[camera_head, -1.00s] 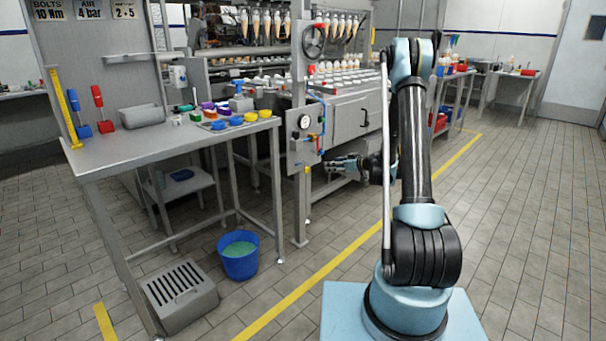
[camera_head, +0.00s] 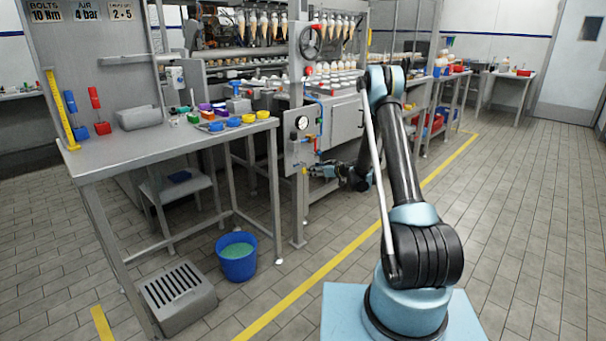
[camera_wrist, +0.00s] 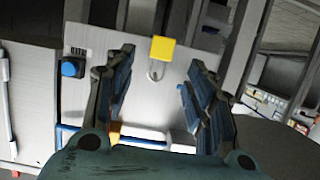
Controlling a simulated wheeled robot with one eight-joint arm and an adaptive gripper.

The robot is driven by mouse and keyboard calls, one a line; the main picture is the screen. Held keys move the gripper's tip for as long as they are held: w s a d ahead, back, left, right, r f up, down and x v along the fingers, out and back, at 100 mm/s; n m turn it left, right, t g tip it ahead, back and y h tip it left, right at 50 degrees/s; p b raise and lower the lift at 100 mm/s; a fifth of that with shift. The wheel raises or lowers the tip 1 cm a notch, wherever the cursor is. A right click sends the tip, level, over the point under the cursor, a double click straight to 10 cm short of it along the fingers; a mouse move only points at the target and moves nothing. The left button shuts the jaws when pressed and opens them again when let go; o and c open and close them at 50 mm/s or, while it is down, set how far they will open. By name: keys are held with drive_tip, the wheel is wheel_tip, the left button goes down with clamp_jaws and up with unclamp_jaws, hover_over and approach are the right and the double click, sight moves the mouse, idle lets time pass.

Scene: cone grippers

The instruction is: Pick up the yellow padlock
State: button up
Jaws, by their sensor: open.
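The yellow padlock (camera_wrist: 162,50) shows in the wrist view, near the top middle, with its pale shackle hanging below the yellow body in that picture. It is in front of a light metal panel. My gripper (camera_wrist: 158,76) is open, with one dark blue finger on each side. The padlock lies beyond and between the fingertips, and nothing is held. In the head view my gripper (camera_head: 318,171) is beside the lower part of the gauge panel (camera_head: 296,150). A small yellow spot (camera_head: 305,171) by the fingertips there may be the padlock, too small to be sure.
A blue knob (camera_wrist: 72,68) and a blue-and-white pipe (camera_wrist: 68,137) are close to my fingers in the wrist view. A steel post (camera_head: 299,215) stands beside the panel. The workbench (camera_head: 110,155) is at left, a blue bucket (camera_head: 238,262) below it. Open floor lies at right.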

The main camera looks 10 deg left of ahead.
drive_tip(key=x, duration=0.6)
drive_tip(key=shift+w+a, duration=0.2)
drive_tip(key=shift+f, duration=0.15)
drive_tip(key=c, duration=1.2)
